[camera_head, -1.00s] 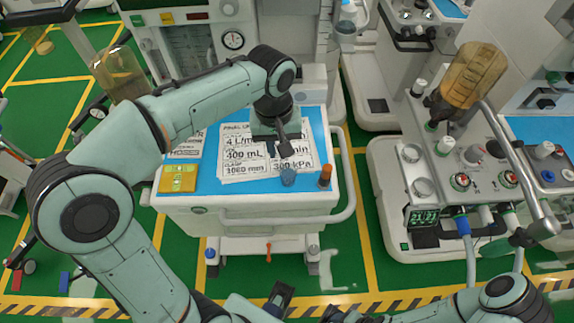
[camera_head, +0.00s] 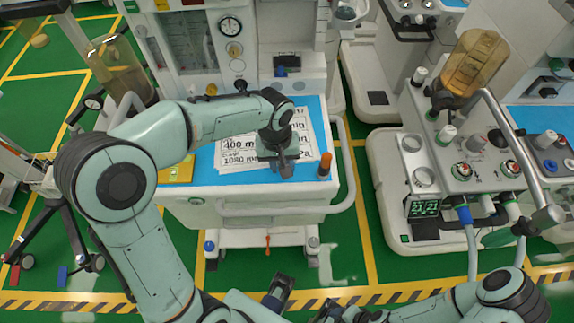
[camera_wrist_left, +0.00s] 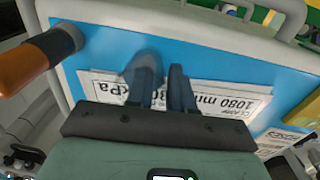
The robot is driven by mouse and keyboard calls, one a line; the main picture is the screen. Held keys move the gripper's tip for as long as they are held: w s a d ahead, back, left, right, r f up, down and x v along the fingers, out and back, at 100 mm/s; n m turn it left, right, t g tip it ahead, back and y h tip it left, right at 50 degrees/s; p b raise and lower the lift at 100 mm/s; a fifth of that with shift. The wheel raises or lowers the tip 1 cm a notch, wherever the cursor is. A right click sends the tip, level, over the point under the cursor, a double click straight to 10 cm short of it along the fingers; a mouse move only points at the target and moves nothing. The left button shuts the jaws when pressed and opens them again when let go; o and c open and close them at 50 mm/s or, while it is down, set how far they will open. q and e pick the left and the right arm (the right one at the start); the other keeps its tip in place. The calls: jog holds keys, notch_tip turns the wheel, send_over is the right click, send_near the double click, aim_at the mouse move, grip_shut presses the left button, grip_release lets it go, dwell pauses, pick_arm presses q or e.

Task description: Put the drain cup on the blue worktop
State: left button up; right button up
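The blue worktop (camera_head: 203,163) is the top of the white cart in the middle of the head view, with printed sheets on it. My left gripper (camera_head: 283,168) is low over its front right part. In the left wrist view its two dark fingers (camera_wrist_left: 163,85) stand apart with a narrow gap. A translucent grey-blue cup (camera_wrist_left: 141,60), seemingly the drain cup, is at the left finger and overlaps it; I cannot tell whether the finger is inside or in front of it. In the head view the gripper mostly hides the cup.
A white rail (camera_head: 347,170) bounds the cart's right side. Another machine (camera_head: 420,185) stands to the right. Green floor lies between.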

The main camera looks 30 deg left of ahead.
pick_arm(q)
grip_shut()
